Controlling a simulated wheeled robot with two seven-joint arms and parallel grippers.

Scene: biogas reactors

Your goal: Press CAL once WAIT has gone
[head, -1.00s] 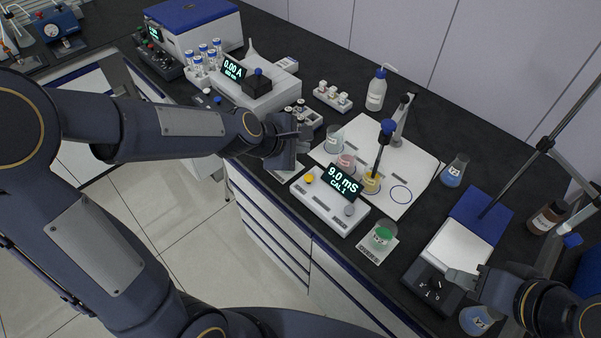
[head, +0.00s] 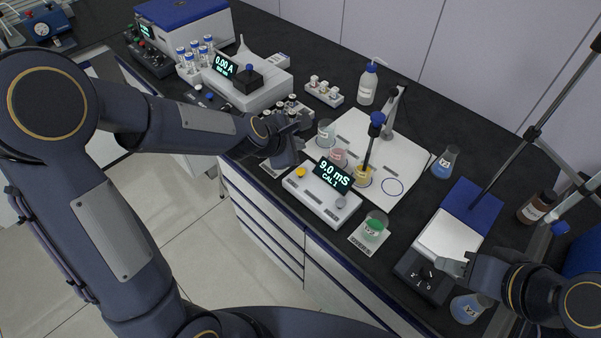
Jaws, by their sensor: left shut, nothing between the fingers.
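The white meter (head: 318,200) stands at the bench's front edge. Its dark display (head: 333,176) reads "9.0 mS" and "CAL 1", with no WAIT on it. A yellow button (head: 300,172) is on its left end and a grey round control (head: 341,201) on its right; I cannot read which is CAL. A blue-topped probe (head: 373,135) stands in the beaker of yellow liquid (head: 363,177). My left gripper (head: 291,139) is shut and empty, behind and just left of the yellow button, apart from it. My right gripper (head: 455,267) is by the stirrer's front; its fingers are unclear.
Beakers of blue-grey (head: 325,133) and pink liquid (head: 338,158) stand behind the meter on a white board (head: 410,155). A beaker of green liquid (head: 375,227) is right of the meter. A white-topped stirrer (head: 448,240) and a blue flask (head: 445,162) are further right.

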